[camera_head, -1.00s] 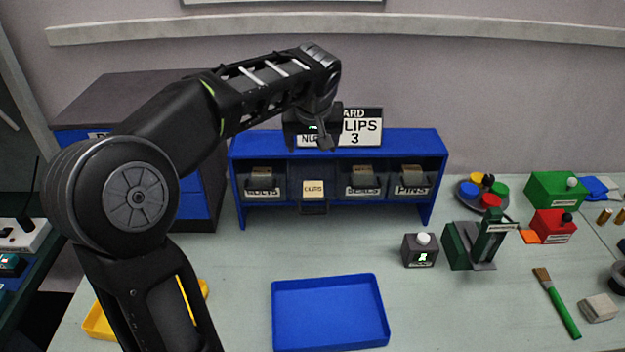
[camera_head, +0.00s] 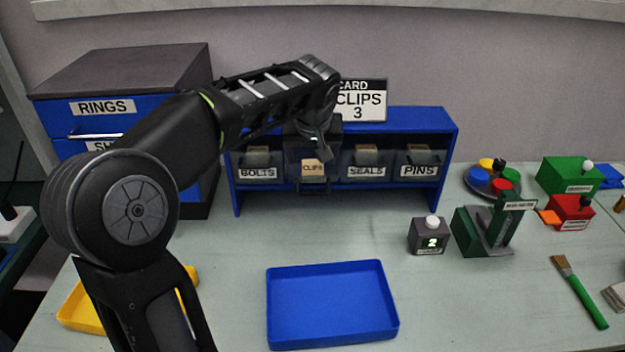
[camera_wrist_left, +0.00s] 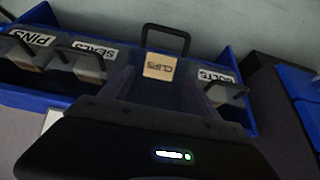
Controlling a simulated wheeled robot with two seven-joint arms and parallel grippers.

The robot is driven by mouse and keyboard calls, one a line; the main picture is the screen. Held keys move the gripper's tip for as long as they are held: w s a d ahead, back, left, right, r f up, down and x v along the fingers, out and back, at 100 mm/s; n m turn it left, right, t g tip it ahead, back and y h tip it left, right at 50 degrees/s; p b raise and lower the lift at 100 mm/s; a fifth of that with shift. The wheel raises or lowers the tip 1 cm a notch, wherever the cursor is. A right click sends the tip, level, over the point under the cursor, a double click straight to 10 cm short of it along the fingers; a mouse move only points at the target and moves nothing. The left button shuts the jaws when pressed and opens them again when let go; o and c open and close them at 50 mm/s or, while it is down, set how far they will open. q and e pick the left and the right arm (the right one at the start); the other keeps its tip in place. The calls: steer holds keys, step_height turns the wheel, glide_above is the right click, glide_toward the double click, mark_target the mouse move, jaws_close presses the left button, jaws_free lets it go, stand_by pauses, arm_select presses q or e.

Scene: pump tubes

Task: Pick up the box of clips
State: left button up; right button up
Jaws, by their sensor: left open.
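The box of clips (camera_head: 312,168) is a small tan box labelled CLIPS. It sits in a dark drawer (camera_head: 306,187) pulled forward from the blue rack (camera_head: 448,150). My left gripper (camera_head: 319,146) hangs just above and behind the box in the head view. In the left wrist view, the box (camera_wrist_left: 160,67) shows between the two spread fingers of my left gripper (camera_wrist_left: 166,82). The gripper is open and empty, and I see no contact. My right gripper is out of view.
Closed drawers labelled BOLTS (camera_head: 257,172), SEALS (camera_head: 366,171) and PINS (camera_head: 419,171) flank the clips drawer. An empty blue tray (camera_head: 332,305) lies in front. A counter (camera_head: 429,237) showing 2 and a green device (camera_head: 485,232) stand to the right.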

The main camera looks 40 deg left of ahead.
mark_target(313, 162)
arm_select(q)
steer(key=shift+r, duration=0.1)
steer(key=shift+x, duration=1.35)
steer(key=p+x, duration=0.2)
steer(key=x, duration=0.2)
steer(key=shift+w+f, duration=0.15)
steer(key=shift+f, duration=0.1)
steer(key=shift+w+a+f, duration=0.1)
steer(key=shift+f, duration=0.2)
